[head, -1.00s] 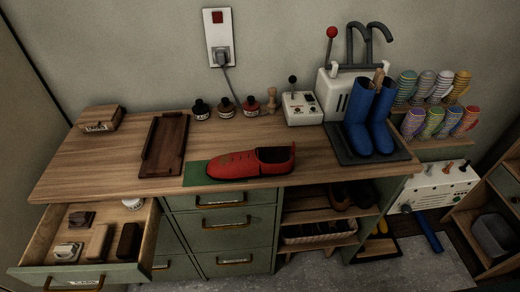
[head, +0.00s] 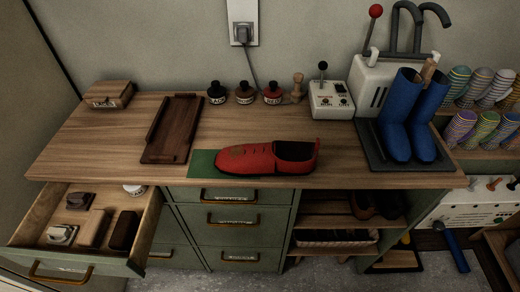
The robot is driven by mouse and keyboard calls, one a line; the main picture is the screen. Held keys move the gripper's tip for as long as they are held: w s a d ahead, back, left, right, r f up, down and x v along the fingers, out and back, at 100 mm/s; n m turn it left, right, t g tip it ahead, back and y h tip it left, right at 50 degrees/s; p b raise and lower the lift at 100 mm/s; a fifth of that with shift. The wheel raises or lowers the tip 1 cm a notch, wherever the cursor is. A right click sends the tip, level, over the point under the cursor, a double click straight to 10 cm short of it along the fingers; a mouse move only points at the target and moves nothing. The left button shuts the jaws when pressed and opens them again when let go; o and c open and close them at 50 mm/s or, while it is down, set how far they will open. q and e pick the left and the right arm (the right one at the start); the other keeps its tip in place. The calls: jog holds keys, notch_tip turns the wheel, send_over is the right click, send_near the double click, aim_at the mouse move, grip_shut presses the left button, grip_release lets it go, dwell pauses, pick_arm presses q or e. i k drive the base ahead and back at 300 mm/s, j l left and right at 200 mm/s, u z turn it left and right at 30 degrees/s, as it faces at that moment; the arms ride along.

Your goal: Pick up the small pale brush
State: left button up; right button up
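The open drawer (head: 150,215) at the lower left holds several brushes. A small pale brush (head: 62,234) lies at its front left, with a whitish top. Behind it lies a small dark brown brush (head: 79,201). To its right are a longer tan brush (head: 94,228) and a longer dark brown brush (head: 124,230). A round white-lidded tin (head: 134,190) sits in the back right of the drawer, partly under the bench edge. Neither of my grippers is in view.
The wooden bench top (head: 350,180) carries a brown tray (head: 172,128), a red shoe (head: 266,157) on a green mat (head: 203,163), several ink bottles, a white machine (head: 331,101) and blue boots (head: 398,115). A wooden box (head: 110,94) stands at the back left. The drawer is uncovered.

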aim_at(93, 232)
jog(key=k+u, duration=0.1)
jog(key=u, duration=1.4)
jog(key=l+z, duration=0.25)
jog(key=l, duration=1)
